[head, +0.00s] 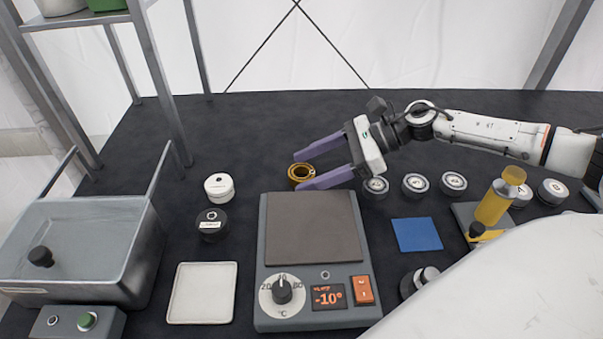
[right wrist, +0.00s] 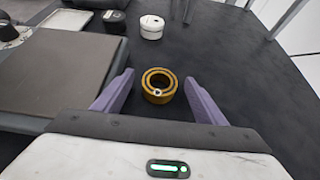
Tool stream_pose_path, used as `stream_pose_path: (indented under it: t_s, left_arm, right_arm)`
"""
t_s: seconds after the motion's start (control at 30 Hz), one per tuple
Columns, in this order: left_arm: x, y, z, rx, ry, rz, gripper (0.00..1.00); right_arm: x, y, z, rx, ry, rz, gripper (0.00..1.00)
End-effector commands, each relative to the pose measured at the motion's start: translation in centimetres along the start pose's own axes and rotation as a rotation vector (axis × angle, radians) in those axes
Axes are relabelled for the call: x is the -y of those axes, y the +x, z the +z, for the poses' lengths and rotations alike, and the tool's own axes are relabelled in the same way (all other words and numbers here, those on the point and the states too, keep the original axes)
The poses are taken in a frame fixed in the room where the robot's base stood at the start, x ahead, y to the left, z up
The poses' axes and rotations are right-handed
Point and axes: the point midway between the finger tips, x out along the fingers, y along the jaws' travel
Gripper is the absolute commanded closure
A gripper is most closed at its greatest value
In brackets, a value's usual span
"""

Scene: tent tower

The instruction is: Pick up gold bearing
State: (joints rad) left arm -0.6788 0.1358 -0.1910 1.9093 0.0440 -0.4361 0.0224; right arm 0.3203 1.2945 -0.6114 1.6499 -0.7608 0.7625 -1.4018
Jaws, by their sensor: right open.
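The gold bearing (head: 301,173) is a ring lying flat on the dark table, just behind the hot/cold plate device. My right gripper (head: 308,168) reaches in from the right with its two purple fingers open, one on the far side of the bearing and one on the near side. In the right wrist view, the gold bearing (right wrist: 159,85) sits between the open fingertips (right wrist: 156,85), with a gap on each side. The near finger hides a little of the bearing in the head view. My left gripper is not in view.
The plate device (head: 313,228) with dial and display reading -10° stands close in front. A white container (head: 219,186) and a black one (head: 212,224) are left of it. Several round weights (head: 415,184) lie to the right, near a blue square (head: 416,234). The table behind is clear.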

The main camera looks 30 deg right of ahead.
Motion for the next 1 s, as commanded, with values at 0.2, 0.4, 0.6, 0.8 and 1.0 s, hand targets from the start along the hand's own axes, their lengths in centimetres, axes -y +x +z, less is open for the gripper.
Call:
stream_pose_path:
  t_s: [0.2, 0.4, 0.6, 0.8, 1.0]
  left_arm:
    - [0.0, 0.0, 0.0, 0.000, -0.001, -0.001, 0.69]
    - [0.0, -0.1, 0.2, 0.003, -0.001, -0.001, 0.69]
    - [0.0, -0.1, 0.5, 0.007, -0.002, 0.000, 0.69]
    - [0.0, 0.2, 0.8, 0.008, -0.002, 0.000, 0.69]
    - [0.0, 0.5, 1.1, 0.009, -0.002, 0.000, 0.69]
  right_arm:
    - [0.0, 0.0, 0.0, 0.000, 0.000, 0.000, 0.65]
    - [0.0, -0.1, 0.1, 0.001, -0.001, -0.001, 0.84]
    - [0.1, -0.3, 0.5, 0.002, -0.003, -0.001, 0.84]
    - [0.1, -1.9, 3.3, 0.001, -0.007, -0.004, 0.84]
    - [0.1, -3.7, 6.8, 0.002, -0.005, -0.003, 0.84]
